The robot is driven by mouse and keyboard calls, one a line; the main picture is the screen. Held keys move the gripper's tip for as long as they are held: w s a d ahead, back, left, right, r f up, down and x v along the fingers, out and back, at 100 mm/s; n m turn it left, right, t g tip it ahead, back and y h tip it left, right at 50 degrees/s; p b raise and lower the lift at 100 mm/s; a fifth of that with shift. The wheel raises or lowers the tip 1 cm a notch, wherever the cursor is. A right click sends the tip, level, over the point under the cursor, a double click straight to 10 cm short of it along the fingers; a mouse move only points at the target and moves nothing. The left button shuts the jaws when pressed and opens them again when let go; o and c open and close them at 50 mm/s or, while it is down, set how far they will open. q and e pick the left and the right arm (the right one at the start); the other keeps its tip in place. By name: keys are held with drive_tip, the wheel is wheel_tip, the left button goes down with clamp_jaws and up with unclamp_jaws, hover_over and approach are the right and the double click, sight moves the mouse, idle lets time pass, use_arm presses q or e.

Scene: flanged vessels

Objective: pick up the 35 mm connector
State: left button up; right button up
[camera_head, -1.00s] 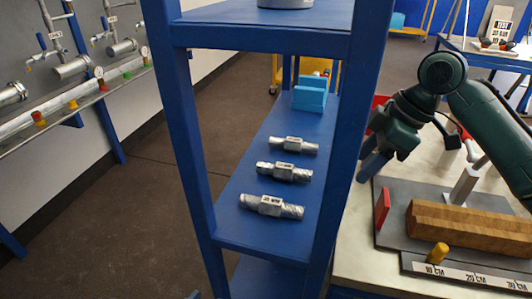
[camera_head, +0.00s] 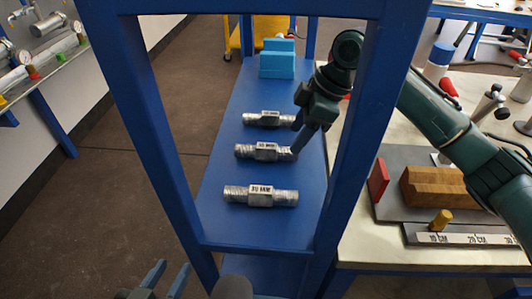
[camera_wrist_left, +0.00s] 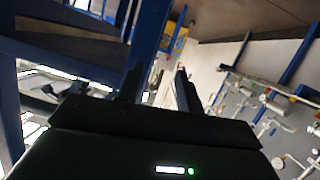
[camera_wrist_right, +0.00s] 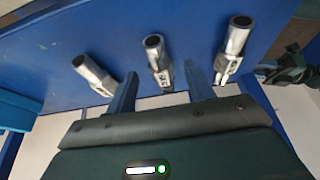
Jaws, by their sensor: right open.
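Three silver threaded connectors lie in a row on the blue shelf (camera_head: 222,225): a near one (camera_head: 260,196), a middle one (camera_head: 262,152) and a far one (camera_head: 265,119). Each has a white label too small to read surely, so I cannot tell which is the 35 mm one. My right gripper (camera_head: 299,146) is open over the shelf, by the right end of the middle connector. In the right wrist view the middle connector (camera_wrist_right: 157,62) lies ahead, between the open fingers, with no visible grip. My left gripper (camera_head: 166,276) is open and empty, low in front of the shelf.
Blue posts frame the shelf left and right (camera_head: 358,130); my right arm passes by the right post. Light-blue blocks (camera_head: 277,62) stand at the shelf's back. On the right, a worktable holds a wooden block (camera_head: 435,186) and a ruler strip (camera_head: 460,236).

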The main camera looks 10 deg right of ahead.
sight(286, 148)
drive_tip(key=shift+w+b+x, duration=0.1)
drive_tip(key=shift+b+x, duration=0.15)
drive_tip(key=shift+x, duration=1.3)
drive_tip(key=shift+w+b+x, duration=0.15)
drive_tip(key=shift+b+x, duration=0.1)
drive_tip(key=shift+x, duration=1.3)
drive_tip(key=shift+c, duration=0.2)
drive_tip(key=shift+r, duration=0.1)
clamp_jaws()
